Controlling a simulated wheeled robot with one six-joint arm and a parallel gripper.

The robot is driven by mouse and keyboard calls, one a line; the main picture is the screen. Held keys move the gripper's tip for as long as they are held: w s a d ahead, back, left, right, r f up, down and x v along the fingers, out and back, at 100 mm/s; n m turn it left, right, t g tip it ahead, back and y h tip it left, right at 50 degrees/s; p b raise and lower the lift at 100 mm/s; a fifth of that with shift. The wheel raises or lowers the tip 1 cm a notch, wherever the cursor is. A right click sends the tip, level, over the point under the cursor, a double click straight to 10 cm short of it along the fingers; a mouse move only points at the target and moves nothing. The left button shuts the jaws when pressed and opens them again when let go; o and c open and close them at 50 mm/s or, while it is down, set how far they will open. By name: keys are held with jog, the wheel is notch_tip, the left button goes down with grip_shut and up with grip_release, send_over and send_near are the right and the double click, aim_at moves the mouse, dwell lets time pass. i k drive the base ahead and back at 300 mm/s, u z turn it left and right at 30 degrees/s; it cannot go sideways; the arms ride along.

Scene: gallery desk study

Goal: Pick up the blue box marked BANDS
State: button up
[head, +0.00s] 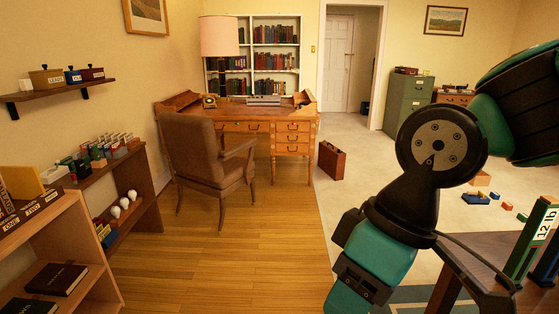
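A small blue box (73,76) with a dark knob on its lid and a pale front label stands on the wall shelf at the upper left. Its label is too small to read, so I cannot tell whether it says BANDS. A tan box (46,77) stands to its left and a dark red box (92,73) to its right. My arm fills the right foreground, far from this shelf. My gripper's fingertips do not show.
The wall shelf (50,93) hangs above a low bookcase (140,180) of small items. A brown armchair (200,160) stands before the desk (245,115). Wooden floor (220,265) is clear in the middle. A dark table (490,250) stands at right; small blocks (469,197) lie on the carpet.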

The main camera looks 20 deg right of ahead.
aim_at(494, 194)
jog(key=i, duration=3.8)
jog(key=z, duration=2.85)
jog(key=i, duration=5.05)
jog(key=u, duration=0.3)
